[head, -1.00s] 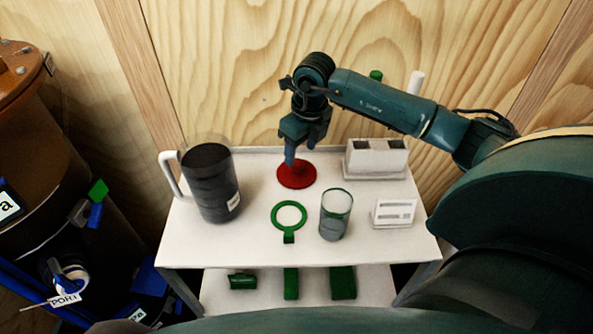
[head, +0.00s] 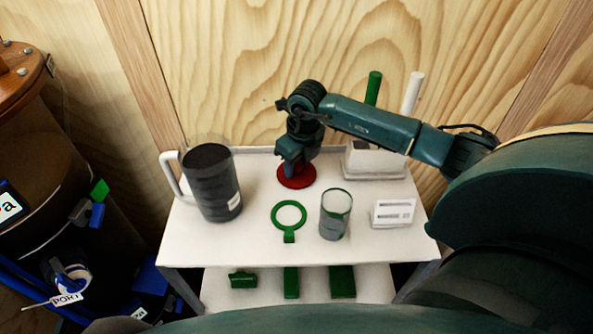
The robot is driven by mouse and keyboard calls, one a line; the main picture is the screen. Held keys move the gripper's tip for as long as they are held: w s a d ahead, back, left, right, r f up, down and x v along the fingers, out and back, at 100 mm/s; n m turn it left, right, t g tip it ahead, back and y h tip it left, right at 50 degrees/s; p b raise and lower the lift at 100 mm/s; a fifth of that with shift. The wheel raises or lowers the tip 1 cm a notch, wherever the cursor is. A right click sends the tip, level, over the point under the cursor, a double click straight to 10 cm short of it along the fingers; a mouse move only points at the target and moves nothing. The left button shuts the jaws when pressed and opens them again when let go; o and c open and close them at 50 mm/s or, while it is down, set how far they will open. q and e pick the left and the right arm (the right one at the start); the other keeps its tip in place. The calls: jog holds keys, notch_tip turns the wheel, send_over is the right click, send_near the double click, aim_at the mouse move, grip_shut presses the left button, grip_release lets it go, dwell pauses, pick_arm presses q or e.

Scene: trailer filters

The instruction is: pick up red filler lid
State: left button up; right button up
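The red filler lid (head: 299,181) is a flat red disc lying on the white table top (head: 255,240), near its back edge. My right gripper (head: 291,170) points down right over the lid, with its fingertips at the lid's middle. The fingers and the wrist hide the back and centre of the lid. I cannot tell whether the fingers are closed around a knob. My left gripper is not in view.
A dark-filled jug (head: 213,185) with a white handle stands at the left. A green ring (head: 289,215) and a glass (head: 335,215) stand in front of the lid. A white holder (head: 377,164) with green and white sticks and a small label stand (head: 393,213) are at the right.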

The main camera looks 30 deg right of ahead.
jog(key=c, duration=0.6)
jog(key=shift+r, duration=0.15)
